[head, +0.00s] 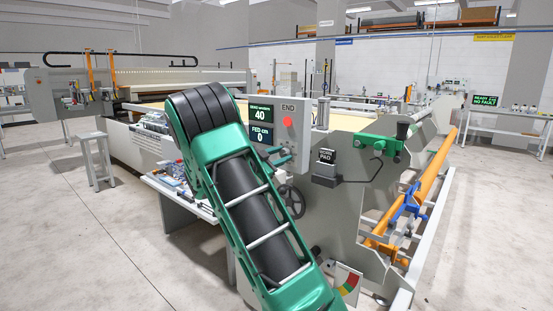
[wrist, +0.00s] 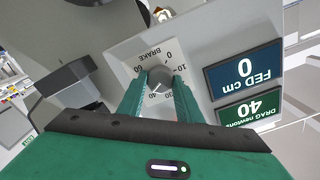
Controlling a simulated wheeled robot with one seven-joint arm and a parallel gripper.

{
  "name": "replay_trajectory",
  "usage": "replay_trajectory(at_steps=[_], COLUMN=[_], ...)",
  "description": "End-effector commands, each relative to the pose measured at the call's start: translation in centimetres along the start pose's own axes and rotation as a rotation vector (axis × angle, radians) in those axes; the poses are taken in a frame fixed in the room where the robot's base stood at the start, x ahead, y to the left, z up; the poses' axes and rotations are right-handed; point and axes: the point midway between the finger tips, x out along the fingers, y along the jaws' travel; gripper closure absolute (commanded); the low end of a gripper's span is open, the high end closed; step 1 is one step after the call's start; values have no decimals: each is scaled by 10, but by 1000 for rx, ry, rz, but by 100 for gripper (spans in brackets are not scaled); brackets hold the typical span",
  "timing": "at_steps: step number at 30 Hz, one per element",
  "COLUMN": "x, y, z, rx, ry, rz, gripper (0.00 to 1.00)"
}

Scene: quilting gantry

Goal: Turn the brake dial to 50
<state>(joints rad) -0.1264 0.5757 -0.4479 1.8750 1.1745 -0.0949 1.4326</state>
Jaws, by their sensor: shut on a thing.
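The brake dial (wrist: 160,74) is a grey round knob on a pale plate marked BRAKE, seen turned over in the wrist view. Numbers from 0 to 60 ring it. A thin mark on the knob points toward the 40. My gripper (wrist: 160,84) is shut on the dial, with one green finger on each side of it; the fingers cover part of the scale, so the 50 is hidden. The drag display (wrist: 250,110) reads 40 newtons, and it also shows in the head view (head: 261,113). In the head view my arm hides the dial and my gripper.
The fed display (wrist: 243,69) reads 0 cm. In the head view a red button (head: 288,122) is on the END box, and a handwheel (head: 292,202) is below it. A table with tools (head: 178,186) stands left of my arm. The floor at the left is open.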

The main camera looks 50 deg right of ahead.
Motion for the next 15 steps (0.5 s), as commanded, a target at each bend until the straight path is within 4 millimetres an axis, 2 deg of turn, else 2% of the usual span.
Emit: replay_trajectory(at_steps=[15], x=[-1], y=[3], z=[5], rx=[378], ry=[-9], rz=[6], gripper=[91])
